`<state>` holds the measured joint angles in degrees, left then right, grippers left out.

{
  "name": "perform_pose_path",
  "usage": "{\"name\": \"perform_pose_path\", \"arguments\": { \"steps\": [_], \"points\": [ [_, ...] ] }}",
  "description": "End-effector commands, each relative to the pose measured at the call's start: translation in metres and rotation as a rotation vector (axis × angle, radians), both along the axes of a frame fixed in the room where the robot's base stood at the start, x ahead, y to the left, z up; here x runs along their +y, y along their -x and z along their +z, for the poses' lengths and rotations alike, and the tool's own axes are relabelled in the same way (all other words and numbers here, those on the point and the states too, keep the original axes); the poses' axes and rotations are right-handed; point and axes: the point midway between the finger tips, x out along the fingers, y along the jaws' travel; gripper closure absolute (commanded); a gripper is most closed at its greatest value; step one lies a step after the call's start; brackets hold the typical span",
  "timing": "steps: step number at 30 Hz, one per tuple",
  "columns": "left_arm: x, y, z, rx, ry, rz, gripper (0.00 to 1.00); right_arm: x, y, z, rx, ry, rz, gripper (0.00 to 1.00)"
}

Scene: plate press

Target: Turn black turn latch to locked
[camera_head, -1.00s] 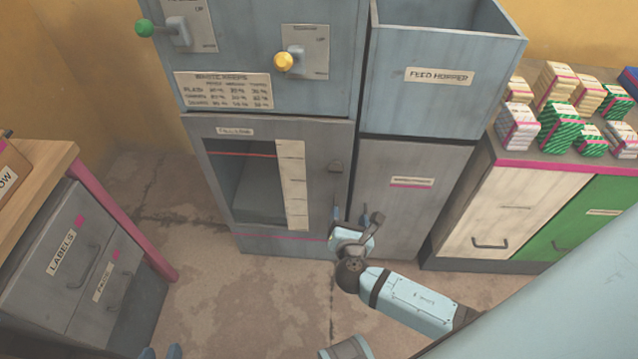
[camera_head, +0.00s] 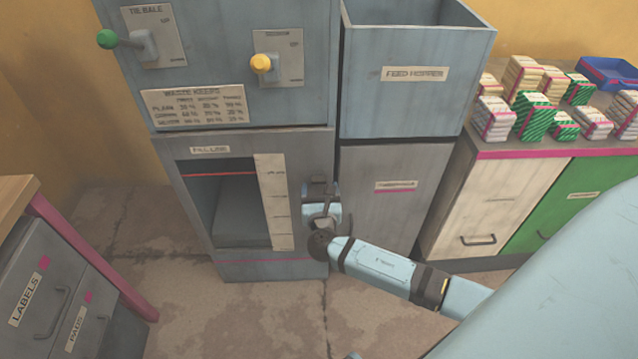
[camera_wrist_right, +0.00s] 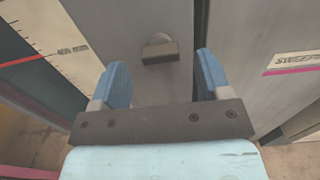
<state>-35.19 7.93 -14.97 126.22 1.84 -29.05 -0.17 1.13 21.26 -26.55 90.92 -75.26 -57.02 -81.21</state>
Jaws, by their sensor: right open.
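The black turn latch (camera_wrist_right: 160,50) is a small dark block on the grey metal front of the press, right of the fill window. In the wrist view its bar lies roughly crosswise. My right gripper (camera_head: 320,188) is at the latch's height, close to the press front. Its two blue fingers (camera_wrist_right: 116,82) are spread wide and empty, with the latch ahead between them and no visible contact. In the head view the gripper largely hides the latch. My left gripper is not in view.
The press (camera_head: 230,263) has a fill window with a white scale strip (camera_head: 275,205). Green (camera_head: 107,39) and yellow (camera_head: 261,63) knobs sit above. The feed hopper (camera_head: 415,100) stands at right, a label cabinet (camera_head: 60,290) at left. The floor in front is clear.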

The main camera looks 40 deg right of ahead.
Motion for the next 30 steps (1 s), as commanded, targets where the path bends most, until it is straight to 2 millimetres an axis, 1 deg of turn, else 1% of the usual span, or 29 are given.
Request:
{"name": "perform_pose_path", "arguments": {
  "steps": [1,3,6,10,17,18,20,21,23,24,30],
  "points": [
    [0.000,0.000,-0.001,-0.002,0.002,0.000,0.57,-0.005,-0.008,-0.001,-0.001,0.001,-0.001,0.30],
    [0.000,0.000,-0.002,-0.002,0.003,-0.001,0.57,-0.010,-0.015,-0.001,-0.001,0.001,-0.001,0.30],
    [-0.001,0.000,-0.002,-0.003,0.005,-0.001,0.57,-0.015,-0.023,-0.001,0.000,0.000,-0.001,0.30],
    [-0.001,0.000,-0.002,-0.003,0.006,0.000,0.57,-0.017,-0.028,0.000,0.000,-0.001,0.000,0.30],
    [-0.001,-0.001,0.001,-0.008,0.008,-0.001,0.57,-0.018,-0.028,0.000,0.000,-0.001,0.000,0.30],
    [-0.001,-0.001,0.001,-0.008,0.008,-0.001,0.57,-0.018,-0.028,0.000,0.000,-0.001,-0.001,0.32],
    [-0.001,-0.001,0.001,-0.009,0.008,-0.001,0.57,-0.018,-0.028,0.000,0.000,-0.001,-0.001,0.46],
    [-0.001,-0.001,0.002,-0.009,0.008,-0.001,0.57,-0.018,-0.028,0.000,0.000,-0.001,0.000,0.55],
    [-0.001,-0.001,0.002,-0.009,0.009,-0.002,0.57,-0.018,-0.028,0.000,0.000,-0.001,-0.001,0.69],
    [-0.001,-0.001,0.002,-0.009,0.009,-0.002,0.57,-0.018,-0.028,0.000,0.000,-0.001,-0.001,0.78],
    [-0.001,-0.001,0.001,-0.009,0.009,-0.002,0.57,-0.018,-0.028,0.000,-0.003,-0.006,-0.001,0.79]
  ]
}}
